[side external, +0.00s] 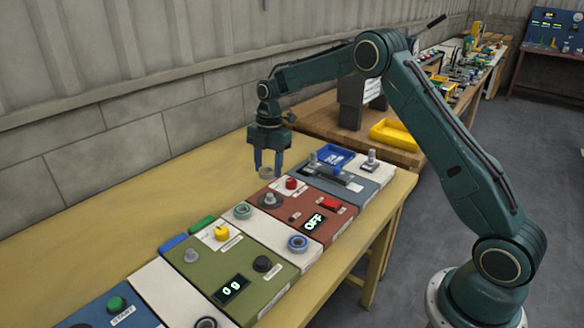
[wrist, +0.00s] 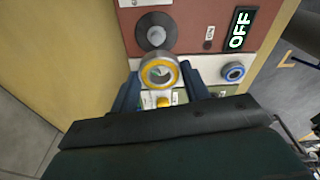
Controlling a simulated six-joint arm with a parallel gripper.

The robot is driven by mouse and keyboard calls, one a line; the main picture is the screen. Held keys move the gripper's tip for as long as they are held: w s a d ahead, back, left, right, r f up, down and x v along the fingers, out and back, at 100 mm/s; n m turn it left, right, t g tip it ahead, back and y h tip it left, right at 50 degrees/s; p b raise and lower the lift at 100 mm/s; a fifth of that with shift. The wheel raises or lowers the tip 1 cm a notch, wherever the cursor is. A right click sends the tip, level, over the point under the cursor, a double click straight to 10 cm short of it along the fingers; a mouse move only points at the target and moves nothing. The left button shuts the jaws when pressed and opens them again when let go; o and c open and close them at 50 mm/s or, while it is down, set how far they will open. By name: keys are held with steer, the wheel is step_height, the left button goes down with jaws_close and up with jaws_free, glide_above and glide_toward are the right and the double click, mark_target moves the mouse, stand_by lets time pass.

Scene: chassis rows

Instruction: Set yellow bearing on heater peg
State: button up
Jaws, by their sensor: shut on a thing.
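My gripper (side external: 268,168) is shut on the yellow bearing (wrist: 160,72), a metal ring with a yellow band. In the side view the bearing (side external: 265,173) shows as a small grey ring between the fingertips, in the air above the panels. The heater is a red-brown panel (side external: 290,217) with a display reading OFF. Its peg (side external: 269,200) is a grey upright post on a dark round plate, below the bearing. In the wrist view the peg (wrist: 156,36) is just beyond the bearing, uncovered and apart from it.
A grey-green ring (side external: 243,210) and a blue bearing (side external: 297,243) lie on the white panel. A green panel (side external: 213,281) reads 0 g and carries a peg and knobs. A blue tray (side external: 334,156) is behind the heater. The yellow tabletop (side external: 130,235) is clear on the left.

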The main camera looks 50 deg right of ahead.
mark_target(270, 195)
steer(key=shift+w+d+f, duration=0.2)
steer(key=shift+d+f, duration=0.15)
steer(key=shift+f, duration=0.25)
steer(key=shift+f, duration=3.75)
steer(key=o, duration=1.1)
steer(key=shift+r, duration=0.1)
